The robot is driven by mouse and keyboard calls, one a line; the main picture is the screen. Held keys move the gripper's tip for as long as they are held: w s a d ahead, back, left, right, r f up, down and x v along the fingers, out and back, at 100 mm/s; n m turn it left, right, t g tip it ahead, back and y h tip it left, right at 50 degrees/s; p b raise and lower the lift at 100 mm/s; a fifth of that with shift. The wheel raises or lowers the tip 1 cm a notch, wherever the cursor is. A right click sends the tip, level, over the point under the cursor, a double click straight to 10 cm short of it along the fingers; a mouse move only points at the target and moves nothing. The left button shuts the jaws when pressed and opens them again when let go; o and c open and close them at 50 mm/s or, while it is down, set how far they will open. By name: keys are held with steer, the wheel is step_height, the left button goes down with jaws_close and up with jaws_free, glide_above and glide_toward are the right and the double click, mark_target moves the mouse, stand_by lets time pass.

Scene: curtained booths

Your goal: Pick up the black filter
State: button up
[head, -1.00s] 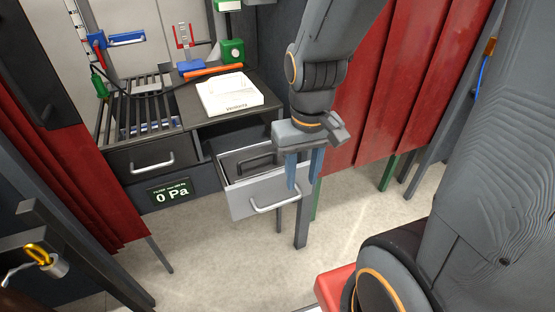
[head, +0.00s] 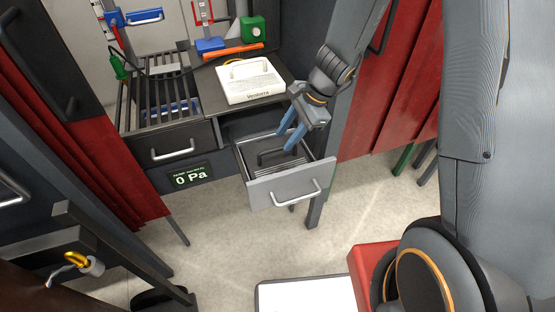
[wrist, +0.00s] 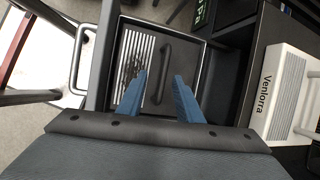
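The black filter (head: 267,158) lies inside the open grey drawer (head: 285,188). It has a raised black bar handle. In the wrist view the filter (wrist: 168,55) shows a dark frame with its handle lengthwise and a pale, ribbed, partly blackened strip to the left. My gripper (head: 289,142) is open, with two blue fingers pointing down at the drawer. In the wrist view the gripper (wrist: 159,76) has one fingertip on each side of the handle's line. I see nothing between the fingers, and cannot tell how far above the handle they are.
A white filter (head: 250,93) marked Venlorra lies on the dark worktop above the drawer. A slatted grille (head: 160,105) is to its left. A display (head: 189,175) reads 0 Pa. A grey post is just right of the drawer, with red curtains (head: 400,80) beyond.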

mark_target(275, 150)
steer(key=shift+m, duration=0.3)
steer(key=shift+w+p+x, duration=0.2)
steer(key=shift+p+x, duration=0.05)
steer(key=shift+x, duration=1.15)
steer(key=shift+w+p+x, duration=0.15)
steer(key=shift+p+x, duration=0.1)
steer(key=shift+x, duration=1.15)
steer(key=shift+w+p+x, duration=0.2)
steer(key=shift+p+x, duration=0.05)
steer(key=shift+x, duration=1.15)
jaws_close()
steer(key=shift+r, duration=0.1)
